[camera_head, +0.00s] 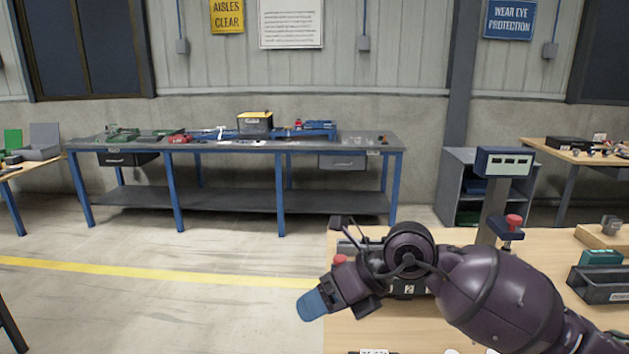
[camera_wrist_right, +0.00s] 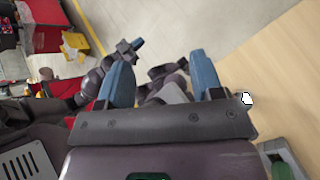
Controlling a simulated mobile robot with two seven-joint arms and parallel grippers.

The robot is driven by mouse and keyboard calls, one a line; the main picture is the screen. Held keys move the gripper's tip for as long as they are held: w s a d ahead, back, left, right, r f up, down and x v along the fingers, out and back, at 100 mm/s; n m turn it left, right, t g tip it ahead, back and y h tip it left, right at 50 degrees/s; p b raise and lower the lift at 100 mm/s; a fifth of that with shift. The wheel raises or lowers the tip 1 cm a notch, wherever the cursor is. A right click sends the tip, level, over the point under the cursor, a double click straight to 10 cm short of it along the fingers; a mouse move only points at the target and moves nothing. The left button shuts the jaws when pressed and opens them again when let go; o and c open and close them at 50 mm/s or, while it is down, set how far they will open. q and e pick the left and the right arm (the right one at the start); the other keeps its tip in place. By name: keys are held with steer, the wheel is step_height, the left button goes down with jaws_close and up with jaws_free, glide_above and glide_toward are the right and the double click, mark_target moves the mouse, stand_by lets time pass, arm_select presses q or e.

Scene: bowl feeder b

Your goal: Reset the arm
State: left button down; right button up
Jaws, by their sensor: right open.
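My right arm (camera_head: 500,290) comes in from the lower right in the head view and reaches left across the wooden table. Its gripper (camera_head: 312,304) points left and down, past the table's left edge, over the floor. In the right wrist view the two blue fingers of this gripper (camera_wrist_right: 163,78) stand wide apart. Nothing is held between them; dark parts show in the gap farther off. A dark arm with a small blue tip, which looks like my left gripper (camera_wrist_right: 131,48), shows beyond the left finger; its jaws are too small to read. The head view shows no left arm.
The wooden table (camera_head: 345,335) holds a grey post with a display box (camera_head: 504,162), a red-knobbed part (camera_head: 513,222) and a dark bin (camera_head: 598,286) at right. My arm hides part of the tabletop. A long blue-legged workbench (camera_head: 240,146) stands at the back wall. The left floor is open.

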steer(key=s+r+m+t+y, duration=0.5)
steer(key=r+m+t+y, duration=0.15)
steer(key=m+y, duration=0.4)
steer(key=w+d+f+m+t+h, duration=0.1)
steer(key=d+f+m+t+h, duration=0.4)
steer(key=d+m+h, duration=0.55)
steer(key=w+d+f+m+t+h, duration=0.1)
steer(key=d+f+m+t+h, duration=0.2)
steer(key=d+m+t+h, duration=0.75)
steer(key=s+d+f+m+g+h, duration=0.1)
steer(key=s+d+f+m+g, duration=0.1)
steer(key=s+f+m+g, duration=0.4)
steer(key=s+d+f+m+g+h, duration=0.1)
steer(key=s+d+f+m+g, duration=0.15)
steer(key=f+m+g, duration=0.35)
steer(key=s+d+f+m+g+y, duration=0.1)
steer(key=s+f+g, duration=0.35)
steer(key=s, duration=0.45)
steer(key=s+f+g+y, duration=0.1)
steer(key=s+f+g, duration=0.3)
steer(key=s, duration=0.5)
steer(key=w+f+t, duration=0.7)
steer(key=f+t, duration=0.2)
steer(key=f, duration=0.2)
steer(key=shift+f+n, duration=0.25)
steer(key=shift+n, duration=0.1)
